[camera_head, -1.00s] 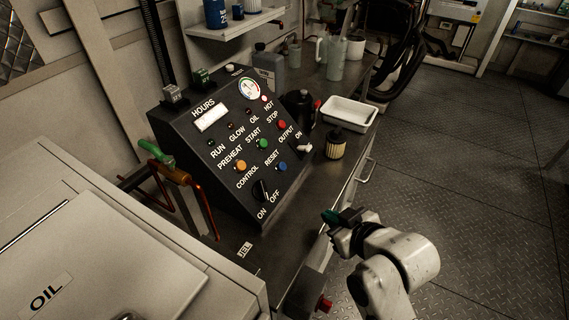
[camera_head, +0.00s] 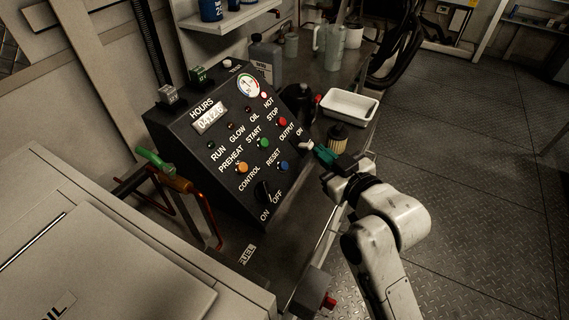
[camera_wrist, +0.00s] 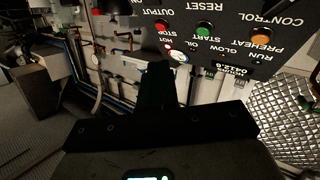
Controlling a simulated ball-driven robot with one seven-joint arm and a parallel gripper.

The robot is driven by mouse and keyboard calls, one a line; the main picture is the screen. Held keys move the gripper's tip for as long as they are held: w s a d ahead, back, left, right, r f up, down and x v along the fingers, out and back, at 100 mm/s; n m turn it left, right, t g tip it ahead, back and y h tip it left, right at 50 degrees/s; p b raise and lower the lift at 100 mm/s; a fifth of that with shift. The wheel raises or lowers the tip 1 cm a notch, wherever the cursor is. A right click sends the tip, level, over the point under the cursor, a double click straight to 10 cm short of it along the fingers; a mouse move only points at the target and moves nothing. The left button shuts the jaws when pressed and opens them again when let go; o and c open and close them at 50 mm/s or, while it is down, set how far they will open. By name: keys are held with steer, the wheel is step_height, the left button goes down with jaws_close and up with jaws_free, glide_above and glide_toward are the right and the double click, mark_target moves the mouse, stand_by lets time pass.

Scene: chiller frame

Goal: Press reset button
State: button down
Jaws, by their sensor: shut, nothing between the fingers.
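The black control panel (camera_head: 216,163) has several buttons, printed labels, a gauge and an hours display (camera_head: 209,121). The blue button (camera_head: 285,167) beside the RESET label sits at its lower right, right of the black CONTROL switch (camera_head: 263,190). My gripper (camera_head: 319,153) is shut and empty, a little right of the blue button, its dark green-tipped fingers pointing toward the panel. It seems apart from the button. In the wrist view, the panel is upside down beyond my shut fingers (camera_wrist: 154,75). The RESET label is at the top edge and its button is out of view.
A white lever (camera_head: 305,146) by OUTPUT and an amber-and-black canister (camera_head: 337,139) are close to my gripper. A white tray (camera_head: 350,106) stands behind. A grey oil cabinet (camera_head: 110,250) fills the lower left. The floor at right is clear.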

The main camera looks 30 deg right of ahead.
mark_target(283, 166)
steer(key=w+a+f+b, duration=0.3)
steer(key=w+f+b, duration=0.2)
steer(key=f+b, duration=0.1)
steer(key=shift+w+f, duration=0.15)
steer(key=shift+w, duration=0.05)
steer(key=shift+w+a+f, duration=0.1)
steer(key=shift+a, duration=0.05)
stand_by(2.1)
steer(key=shift+w+a+f, duration=0.1)
steer(key=shift+w+f, duration=0.05)
steer(key=shift+f, duration=0.05)
steer(key=shift+w+a+f+b, duration=0.2)
steer(key=shift+w+f+b, duration=0.15)
steer(key=shift+b, duration=0.15)
stand_by(1.1)
steer(key=shift+s+r, duration=0.1)
steer(key=shift+r, duration=0.05)
steer(key=shift+s+d+r+p, duration=0.35)
steer(key=shift+s+r+p, duration=0.15)
steer(key=shift+p, duration=0.4)
